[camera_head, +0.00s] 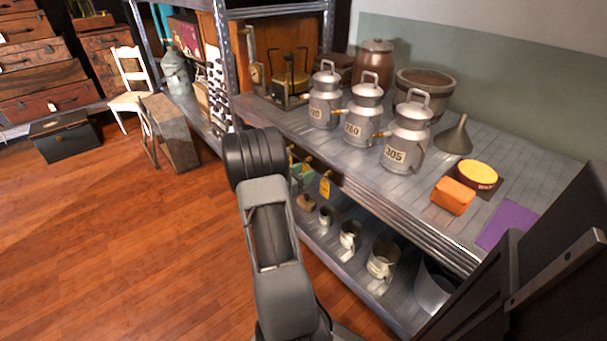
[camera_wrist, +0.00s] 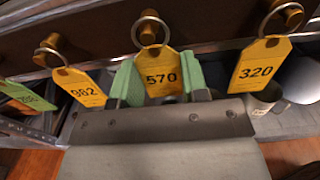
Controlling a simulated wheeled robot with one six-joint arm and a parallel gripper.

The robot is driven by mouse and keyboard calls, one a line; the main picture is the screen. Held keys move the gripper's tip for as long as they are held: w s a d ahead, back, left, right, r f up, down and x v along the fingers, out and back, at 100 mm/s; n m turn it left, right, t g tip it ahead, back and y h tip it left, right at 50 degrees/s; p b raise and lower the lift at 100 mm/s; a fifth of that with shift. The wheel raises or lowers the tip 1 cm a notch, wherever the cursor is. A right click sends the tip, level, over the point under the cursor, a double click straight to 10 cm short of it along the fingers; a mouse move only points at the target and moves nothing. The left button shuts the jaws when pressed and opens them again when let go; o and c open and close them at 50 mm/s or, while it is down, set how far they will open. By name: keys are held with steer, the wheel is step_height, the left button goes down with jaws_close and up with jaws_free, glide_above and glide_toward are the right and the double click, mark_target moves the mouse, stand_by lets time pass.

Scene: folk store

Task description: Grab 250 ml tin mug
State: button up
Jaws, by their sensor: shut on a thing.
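Three grey tin mugs of rising size stand on the lower shelf in the head view: a small mug (camera_head: 326,215), a middle mug (camera_head: 349,235) and a large mug (camera_head: 381,260). I cannot read a volume on any of them. A mug (camera_wrist: 262,98) also shows at the right in the wrist view, below the tags. My gripper (camera_wrist: 160,82) has green fingertips on either side of the yellow tag marked 570 (camera_wrist: 161,76), which hangs from a ring. It is shut on this tag, with no mug between its fingers.
Yellow tags 982 (camera_wrist: 80,90) and 320 (camera_wrist: 260,65) hang either side. The upper shelf holds several milk cans, including one marked 305 (camera_head: 407,140), an orange box (camera_head: 453,196) and a funnel (camera_head: 455,136). The wooden floor (camera_head: 130,240) at the left is clear.

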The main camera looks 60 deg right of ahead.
steer(key=shift+f, duration=0.25)
steer(key=o, duration=0.9)
steer(key=shift+r, duration=0.1)
steer(key=shift+a, duration=0.15)
